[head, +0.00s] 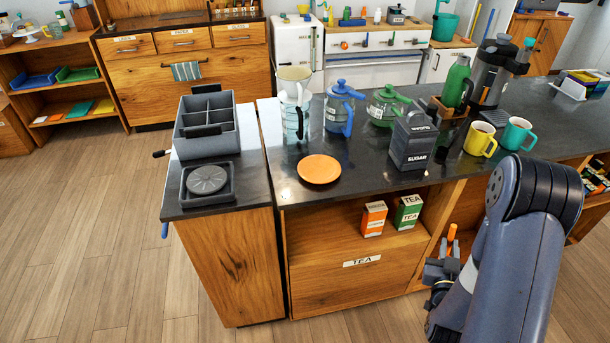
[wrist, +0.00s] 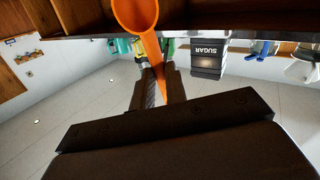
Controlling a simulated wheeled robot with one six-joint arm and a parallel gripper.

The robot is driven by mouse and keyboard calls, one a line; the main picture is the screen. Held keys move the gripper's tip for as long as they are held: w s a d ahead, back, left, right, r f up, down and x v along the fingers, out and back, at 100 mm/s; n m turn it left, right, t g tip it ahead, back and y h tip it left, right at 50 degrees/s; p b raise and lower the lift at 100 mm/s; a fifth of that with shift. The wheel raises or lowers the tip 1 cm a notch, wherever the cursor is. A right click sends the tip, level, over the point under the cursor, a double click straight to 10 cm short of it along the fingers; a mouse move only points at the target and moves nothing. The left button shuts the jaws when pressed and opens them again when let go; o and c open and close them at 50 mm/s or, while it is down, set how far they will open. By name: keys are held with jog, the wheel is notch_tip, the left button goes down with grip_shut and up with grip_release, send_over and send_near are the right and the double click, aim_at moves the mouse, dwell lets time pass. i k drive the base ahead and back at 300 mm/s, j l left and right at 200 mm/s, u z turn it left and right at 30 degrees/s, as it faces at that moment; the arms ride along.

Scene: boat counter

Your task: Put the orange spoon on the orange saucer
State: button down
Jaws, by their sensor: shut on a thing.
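The orange saucer (head: 319,170) lies flat and empty on the dark counter, left of the sugar tin. My gripper (head: 440,268) is low in front of the cabinet at the right, below the counter top. It is shut on the orange spoon (head: 451,236). In the wrist view the orange spoon (wrist: 140,14) shows its bowl beyond the fingers, with its handle running between my gripper's fingers (wrist: 157,85). The saucer does not show clearly in the wrist view.
The sugar tin (head: 414,140), a blue teapot (head: 341,108), a green teapot (head: 386,106) and yellow (head: 480,139) and teal (head: 518,133) mugs stand on the counter. Two tea boxes (head: 374,219) stand on the shelf below. The counter around the saucer's front and left is clear.

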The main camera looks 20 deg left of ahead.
aim_at(319, 169)
jog(key=l+u, duration=0.1)
jog(key=u, duration=0.35)
jog(key=l+u, duration=0.1)
jog(key=u, duration=0.35)
jog(key=i+l+u, duration=0.1)
jog(key=u, duration=0.35)
